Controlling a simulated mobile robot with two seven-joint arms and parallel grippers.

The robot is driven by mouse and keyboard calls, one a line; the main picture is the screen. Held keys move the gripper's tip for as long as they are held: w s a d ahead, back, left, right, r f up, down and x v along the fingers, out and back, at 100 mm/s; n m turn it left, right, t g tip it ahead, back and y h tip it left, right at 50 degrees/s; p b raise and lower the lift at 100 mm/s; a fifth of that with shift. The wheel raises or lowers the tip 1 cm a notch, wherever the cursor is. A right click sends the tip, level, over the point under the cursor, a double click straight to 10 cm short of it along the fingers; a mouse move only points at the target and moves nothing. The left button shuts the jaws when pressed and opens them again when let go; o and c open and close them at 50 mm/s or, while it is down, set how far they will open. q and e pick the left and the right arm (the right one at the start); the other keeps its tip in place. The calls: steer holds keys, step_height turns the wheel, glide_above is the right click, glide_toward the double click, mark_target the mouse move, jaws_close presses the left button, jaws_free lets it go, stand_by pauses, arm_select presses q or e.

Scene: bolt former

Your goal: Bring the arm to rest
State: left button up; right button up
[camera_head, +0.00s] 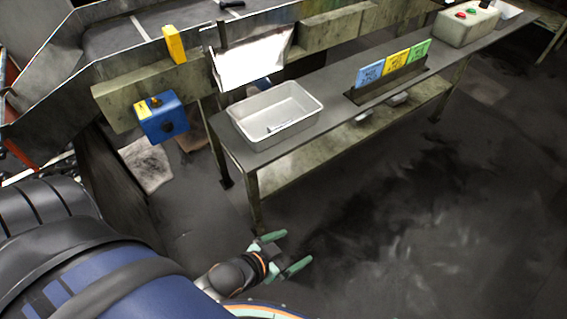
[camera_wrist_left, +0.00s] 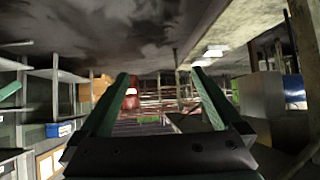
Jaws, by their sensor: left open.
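My left gripper (camera_head: 284,254) is low in the head view, in front of the table and above the dark floor. Its two green fingers are apart with nothing between them. In the left wrist view the open fingers (camera_wrist_left: 160,95) frame a distant, upside-down-looking room, with no object between them. My left arm comes in from the lower left of the head view. My right gripper is not in either view.
A long grey table (camera_head: 345,90) stands beyond the gripper. It carries a white tray (camera_head: 301,110) with a small metal part, blue, yellow and green cards (camera_head: 397,63), and a button box (camera_head: 467,24). A blue box (camera_head: 163,117) hangs at left. Floor at lower right is clear.

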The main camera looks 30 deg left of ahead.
arm_select(q)
steer(key=shift+s+a+f+n+g, duration=0.25)
steer(key=shift+s+f, duration=0.2)
steer(key=shift+s, duration=0.15)
steer(key=shift+s+a+f+n+g, duration=0.15)
steer(key=shift+s+f+g, duration=0.1)
steer(key=shift+s+f, duration=0.3)
steer(key=shift+d+r, duration=0.1)
steer(key=shift+r, duration=0.05)
steer(key=r+p, duration=0.6)
steer(key=shift+s+a, duration=0.15)
steer(key=shift+a, duration=0.2)
